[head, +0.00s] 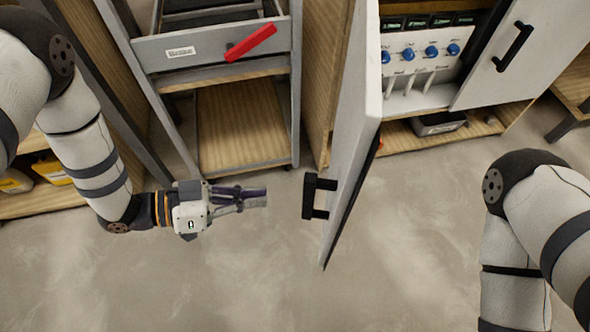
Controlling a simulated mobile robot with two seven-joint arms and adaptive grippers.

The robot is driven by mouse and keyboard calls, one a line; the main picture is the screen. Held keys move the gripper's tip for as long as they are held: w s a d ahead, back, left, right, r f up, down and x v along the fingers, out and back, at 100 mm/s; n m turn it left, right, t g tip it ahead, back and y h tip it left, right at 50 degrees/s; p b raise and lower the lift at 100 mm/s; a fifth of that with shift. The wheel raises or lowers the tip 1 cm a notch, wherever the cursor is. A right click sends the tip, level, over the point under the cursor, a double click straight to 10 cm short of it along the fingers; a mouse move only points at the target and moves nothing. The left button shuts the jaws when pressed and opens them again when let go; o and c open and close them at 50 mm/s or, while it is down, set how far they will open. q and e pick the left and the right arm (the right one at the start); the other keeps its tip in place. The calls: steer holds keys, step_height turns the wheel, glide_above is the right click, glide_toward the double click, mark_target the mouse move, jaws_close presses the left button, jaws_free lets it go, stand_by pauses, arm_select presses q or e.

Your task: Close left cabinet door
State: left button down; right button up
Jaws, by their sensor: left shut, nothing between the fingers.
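The left cabinet door (350,115) stands wide open, swung out toward me, and is seen nearly edge-on. Its black handle (309,196) is on the side facing left. My left gripper (262,198) is shut and empty, a short way left of the handle and not touching it. The cabinet's right door (500,75) appears closed or nearly so, with a black handle on its front. My right arm shows at the right side, but its gripper is out of view.
A grey cart (210,52) with a red handle (251,42) stands behind my left gripper. The open cabinet shows a panel with blue knobs (431,51). A dark box (438,123) lies on its lower shelf. The floor (410,230) in front is clear.

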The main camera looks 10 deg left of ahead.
arm_select(q)
step_height(320, 180, up, 9)
steer(key=w+m+g+h, duration=0.1)
steer(key=m+g+h, duration=0.1)
steer(key=m+h, duration=0.15)
steer(key=m+g+p, duration=0.1)
steer(key=m+g, duration=0.3)
steer(key=m, duration=0.1)
glide_toward(341, 179)
steer(key=shift+h, duration=0.35)
steer(key=d, duration=0.2)
steer(key=d+p, duration=0.1)
steer(key=d, duration=0.4)
steer(key=shift+s+f, duration=0.1)
steer(key=shift+f, duration=0.15)
arm_select(e)
steer(key=r, duration=0.1)
steer(key=w+r, duration=0.1)
steer(key=shift+d+r+t, duration=0.3)
steer(key=shift+r, duration=0.05)
